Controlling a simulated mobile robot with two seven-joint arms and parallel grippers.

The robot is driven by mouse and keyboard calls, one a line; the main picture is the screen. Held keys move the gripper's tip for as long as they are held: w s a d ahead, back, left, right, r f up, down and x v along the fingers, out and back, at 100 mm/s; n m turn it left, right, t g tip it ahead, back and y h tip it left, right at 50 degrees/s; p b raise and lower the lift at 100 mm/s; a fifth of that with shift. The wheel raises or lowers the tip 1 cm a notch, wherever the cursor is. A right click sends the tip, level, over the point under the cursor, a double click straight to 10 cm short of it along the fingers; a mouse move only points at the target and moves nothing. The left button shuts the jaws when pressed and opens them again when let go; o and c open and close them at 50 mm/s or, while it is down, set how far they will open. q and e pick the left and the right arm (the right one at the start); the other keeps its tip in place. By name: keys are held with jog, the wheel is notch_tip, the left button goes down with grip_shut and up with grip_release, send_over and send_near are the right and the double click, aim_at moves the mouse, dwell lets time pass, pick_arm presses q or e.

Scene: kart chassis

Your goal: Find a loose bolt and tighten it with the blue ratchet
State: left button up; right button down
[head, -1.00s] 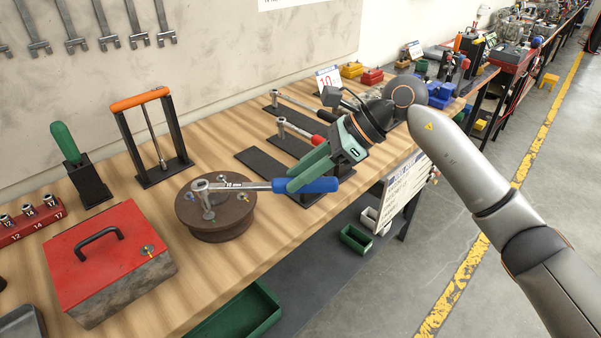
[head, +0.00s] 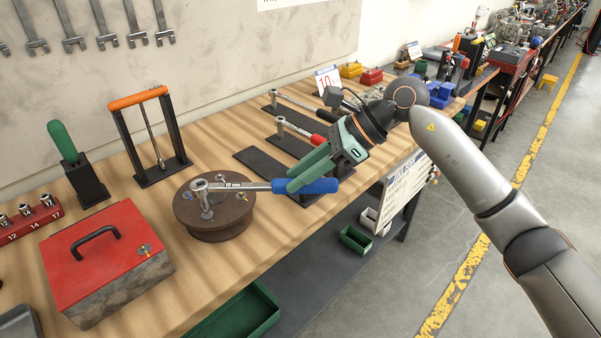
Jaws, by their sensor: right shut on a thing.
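The blue ratchet (head: 262,186) lies level above a brown round hub (head: 218,231) on the wooden bench. My right gripper (head: 312,180) has green fingers and is shut on the ratchet near its blue handle. The ratchet's head (head: 199,186) is over a bolt (head: 205,205) on the left part of the hub's top, with a socket pointing down at it. I cannot tell how fully the socket sits on the bolt. Another bolt (head: 241,195) shows on the right of the hub top, partly by the ratchet shaft. My left gripper is not in view.
A red toolbox (head: 95,250) stands left of the hub. Behind are an orange-topped stand (head: 150,140) and a green-handled tool (head: 63,142) in a black holder. A red-handled ratchet (head: 300,130) lies on a dark mat behind my gripper. Green bins (head: 240,315) sit below the bench edge.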

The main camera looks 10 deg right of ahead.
jog(key=shift+f+b, duration=0.55)
jog(key=shift+f, duration=0.05)
